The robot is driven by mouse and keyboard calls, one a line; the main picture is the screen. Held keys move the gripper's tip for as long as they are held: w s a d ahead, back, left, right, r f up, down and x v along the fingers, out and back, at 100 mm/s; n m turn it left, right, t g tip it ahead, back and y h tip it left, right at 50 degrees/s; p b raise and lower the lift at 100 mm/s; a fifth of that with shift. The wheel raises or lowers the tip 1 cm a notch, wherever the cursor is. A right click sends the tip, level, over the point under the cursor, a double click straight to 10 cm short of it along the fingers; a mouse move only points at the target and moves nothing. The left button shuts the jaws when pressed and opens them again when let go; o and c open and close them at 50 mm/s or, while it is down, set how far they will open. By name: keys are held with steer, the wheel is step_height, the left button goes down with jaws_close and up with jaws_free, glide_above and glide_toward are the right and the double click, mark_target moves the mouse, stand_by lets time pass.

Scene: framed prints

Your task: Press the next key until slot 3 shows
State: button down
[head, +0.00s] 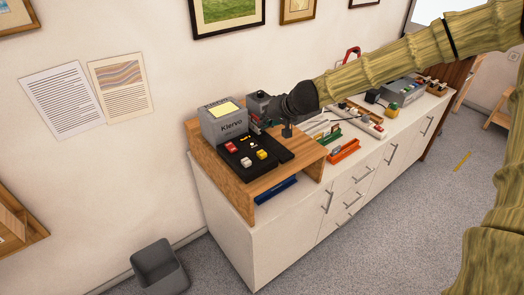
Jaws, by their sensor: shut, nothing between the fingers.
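A grey device marked "Klervo" (228,124) with a lit pale-yellow screen (225,108) stands on a wooden riser at the near-left end of the cabinet. What the screen shows is too small to read. Its black key panel (272,152) carries a red key (231,147), a white key (246,162) and a yellow key (261,155), plus smaller marks; I cannot read which is the next key. My dark gripper (268,119) is shut and empty, right of the device and above the panel's back part. I cannot tell whether the fingertips touch anything; the gripper hides part of what lies behind.
The wooden riser (228,186) has a blue item (276,190) under it. Along the white cabinet (285,232) lie an orange tray (344,151), a green item (326,138) and another grey device (402,90). A grey bin (160,268) stands on the floor.

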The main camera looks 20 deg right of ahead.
steer(key=shift+w+a+f, duration=0.1)
steer(key=shift+a, duration=0.1)
steer(key=b, duration=0.6)
glide_above(264, 151)
step_height(264, 151, down, 6)
steer(key=shift+f, duration=0.15)
steer(key=shift+f+b, duration=0.9)
steer(key=shift+f, duration=0.25)
steer(key=shift+f, duration=0.1)
stand_by(0.4)
steer(key=shift+f, duration=0.35)
steer(key=shift+f+b, duration=0.8)
steer(key=shift+f, duration=0.05)
stand_by(1.3)
steer(key=shift+r, duration=0.2)
steer(key=shift+r+p, duration=1.1)
steer(key=shift+p, duration=0.1)
